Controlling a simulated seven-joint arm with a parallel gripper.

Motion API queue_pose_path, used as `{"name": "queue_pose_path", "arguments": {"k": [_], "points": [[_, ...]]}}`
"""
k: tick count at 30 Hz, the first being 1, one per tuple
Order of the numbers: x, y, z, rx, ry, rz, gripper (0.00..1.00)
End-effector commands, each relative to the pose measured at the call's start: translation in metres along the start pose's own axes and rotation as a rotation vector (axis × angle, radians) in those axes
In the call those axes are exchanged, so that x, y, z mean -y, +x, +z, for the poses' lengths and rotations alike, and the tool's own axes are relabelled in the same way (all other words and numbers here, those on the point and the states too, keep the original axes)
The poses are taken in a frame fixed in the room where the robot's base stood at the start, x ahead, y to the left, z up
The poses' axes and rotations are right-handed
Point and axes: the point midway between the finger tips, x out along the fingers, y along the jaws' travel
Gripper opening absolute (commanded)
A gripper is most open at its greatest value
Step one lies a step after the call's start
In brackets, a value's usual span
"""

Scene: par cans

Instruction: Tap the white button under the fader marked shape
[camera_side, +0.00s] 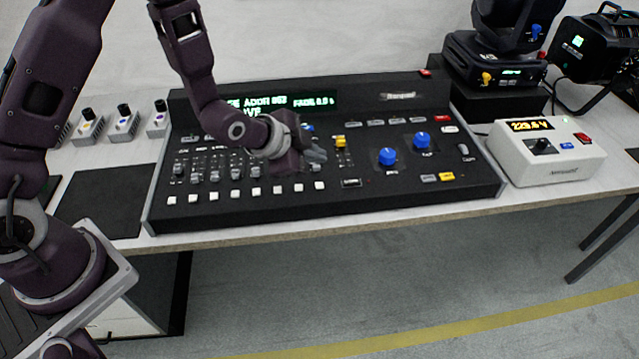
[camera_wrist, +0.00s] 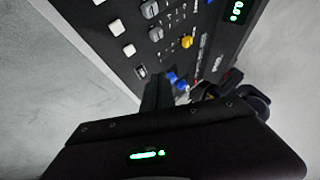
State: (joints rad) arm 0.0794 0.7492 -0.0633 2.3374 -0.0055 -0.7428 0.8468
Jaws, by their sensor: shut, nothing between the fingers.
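The black lighting console (camera_side: 420,195) lies on the table with a row of white buttons (camera_side: 234,194) along its front left. Grey faders (camera_side: 214,176) stand above them; the same white buttons (camera_wrist: 115,27) and faders (camera_wrist: 155,34) show at the upper left of the wrist view. The fader labels are too small to read, so I cannot tell which is marked shape. My gripper (camera_side: 318,155) is shut and empty. In the side view it appears above the right end of the fader group and hides part of it. Its fingers (camera_wrist: 158,95) also show in the wrist view.
A yellow fader (camera_side: 340,141) and blue knobs (camera_side: 388,156) are right of my gripper. A white voltage box (camera_side: 550,150) and stage lamps (camera_side: 500,50) stand at the right. Small knob boxes (camera_side: 123,123) and a dark mat (camera_side: 105,200) are at the left.

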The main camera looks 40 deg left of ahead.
Motion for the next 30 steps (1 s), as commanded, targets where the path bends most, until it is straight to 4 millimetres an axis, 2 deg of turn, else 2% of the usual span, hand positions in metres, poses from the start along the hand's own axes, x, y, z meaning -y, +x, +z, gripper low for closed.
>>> {"name": "queue_pose_path", "arguments": {"k": [6,12,30], "points": [[-0.017,0.022,0.016,0.002,0.000,0.002,0.00],[-0.025,0.034,0.025,0.000,0.000,0.001,0.00],[-0.026,0.036,0.026,-0.001,-0.001,-0.001,0.00]]}}
